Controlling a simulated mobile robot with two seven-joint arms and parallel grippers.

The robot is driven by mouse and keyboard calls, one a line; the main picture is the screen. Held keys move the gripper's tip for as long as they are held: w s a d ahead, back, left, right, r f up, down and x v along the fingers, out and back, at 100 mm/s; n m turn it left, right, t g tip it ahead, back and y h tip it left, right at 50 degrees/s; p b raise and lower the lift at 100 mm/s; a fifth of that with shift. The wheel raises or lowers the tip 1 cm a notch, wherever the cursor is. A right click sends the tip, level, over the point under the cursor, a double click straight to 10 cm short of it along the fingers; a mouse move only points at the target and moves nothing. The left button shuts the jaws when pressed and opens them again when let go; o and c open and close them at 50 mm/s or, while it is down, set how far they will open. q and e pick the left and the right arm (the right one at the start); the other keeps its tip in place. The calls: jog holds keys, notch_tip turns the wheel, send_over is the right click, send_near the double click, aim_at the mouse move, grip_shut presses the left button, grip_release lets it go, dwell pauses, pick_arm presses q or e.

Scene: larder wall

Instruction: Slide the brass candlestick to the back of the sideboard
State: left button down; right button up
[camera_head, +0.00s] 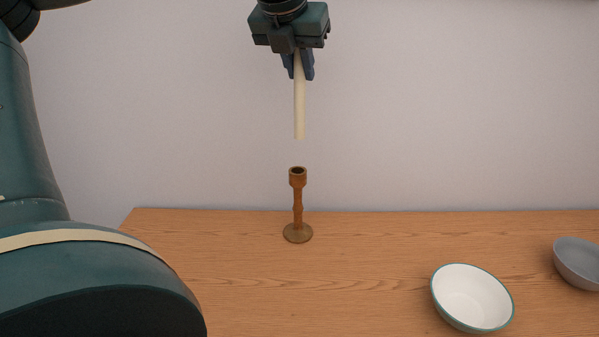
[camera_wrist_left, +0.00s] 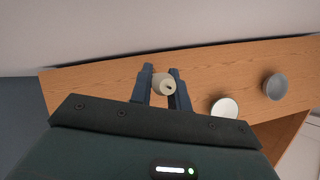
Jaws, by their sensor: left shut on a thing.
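The brass candlestick (camera_head: 297,205) stands upright on the sideboard (camera_head: 220,270), close to its back edge and the wall. Its socket at the top looks empty. My left gripper (camera_head: 299,75) is above the candlestick, pointing down, and shut on a cream candle (camera_head: 299,110). The candle hangs upright, its lower end a little above the socket and apart from it. In the left wrist view the candle (camera_wrist_left: 161,84) shows nearly end-on between the fingers, and the candlestick is mostly hidden behind it. My right gripper is not in view.
A white bowl with a green rim (camera_head: 472,297) stands at the front right of the sideboard. A grey bowl (camera_head: 578,263) is at the right edge. The top between the candlestick and the white bowl is clear. A plain wall (camera_head: 450,110) rises behind.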

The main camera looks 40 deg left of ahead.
aim_at(295, 112)
pick_arm(q)
jog(key=shift+a, duration=0.25)
notch_tip(295, 112, down, 5)
jog(key=shift+a+f, duration=0.15)
jog(key=shift+f, duration=0.05)
jog(key=shift+f+p, duration=0.35)
jog(key=shift+f, duration=1.85)
jog(key=shift+f+b, duration=0.25)
jog(key=shift+b, duration=0.1)
jog(key=c, duration=1.3)
grip_release()
jog(key=shift+r, duration=0.15)
